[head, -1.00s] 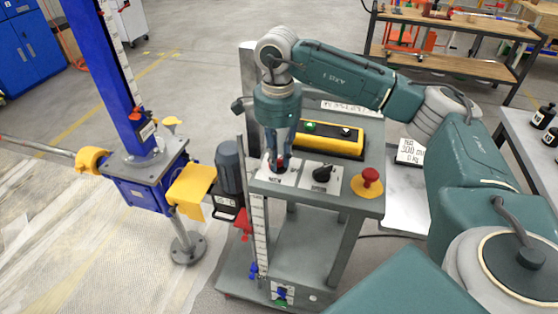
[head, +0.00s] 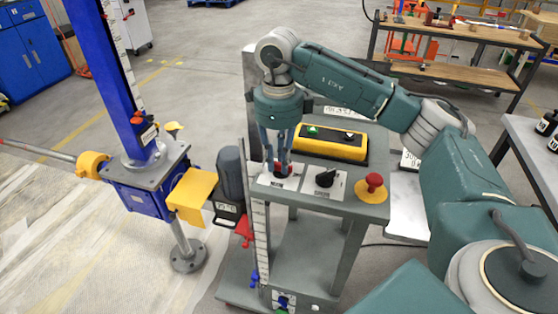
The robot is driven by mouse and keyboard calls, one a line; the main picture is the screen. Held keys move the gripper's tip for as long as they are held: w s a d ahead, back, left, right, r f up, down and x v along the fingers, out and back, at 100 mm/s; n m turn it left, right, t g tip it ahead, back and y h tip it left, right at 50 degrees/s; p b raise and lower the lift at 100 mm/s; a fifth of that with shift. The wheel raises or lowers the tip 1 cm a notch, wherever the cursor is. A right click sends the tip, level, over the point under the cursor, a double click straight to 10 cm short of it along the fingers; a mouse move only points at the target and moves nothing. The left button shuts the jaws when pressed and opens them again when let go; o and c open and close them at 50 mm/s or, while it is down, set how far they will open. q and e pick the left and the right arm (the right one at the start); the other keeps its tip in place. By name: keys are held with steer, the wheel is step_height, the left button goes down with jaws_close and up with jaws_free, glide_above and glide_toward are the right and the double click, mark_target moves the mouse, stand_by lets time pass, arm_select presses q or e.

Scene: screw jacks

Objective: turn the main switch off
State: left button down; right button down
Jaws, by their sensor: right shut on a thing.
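My left gripper is not in view.
A red mushroom button (head: 374,183) on a yellow base stands at the console's right. A yellow box (head: 331,143) with a green button lies behind the switches. A blue screw jack (head: 149,178) with yellow guards stands to the left.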

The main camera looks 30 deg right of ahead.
mark_target(278, 164)
steer(key=shift+r, duration=0.1)
stand_by(0.3)
steer(key=c, duration=1.6)
jaws_free()
step_height(278, 164, up, 12)
